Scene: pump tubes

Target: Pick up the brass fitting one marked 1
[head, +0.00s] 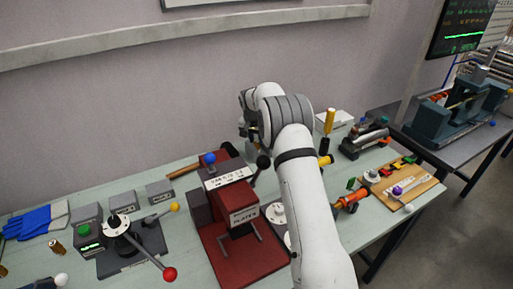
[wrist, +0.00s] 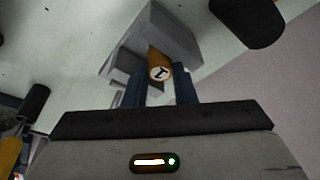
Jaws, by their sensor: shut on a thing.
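The brass fitting marked 1 (wrist: 157,62) shows in the wrist view, with its round white end face and black 1 turned toward the camera. My gripper (wrist: 158,84) has its two dark blue fingers on either side of the fitting and is shut on it. A pale grey block (wrist: 178,30) lies just beyond the fitting. I cannot tell whether the fitting still touches that block. In the head view my arm hides most of the gripper, and I cannot make out the held fitting there.
A red press (head: 235,215) stands in front of my arm's wrist. Grey blocks (head: 160,190) line the bench to its left. A lever stand (head: 120,235) with red and yellow knobs is at the left. A wooden board (head: 405,190) with tools lies at the right.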

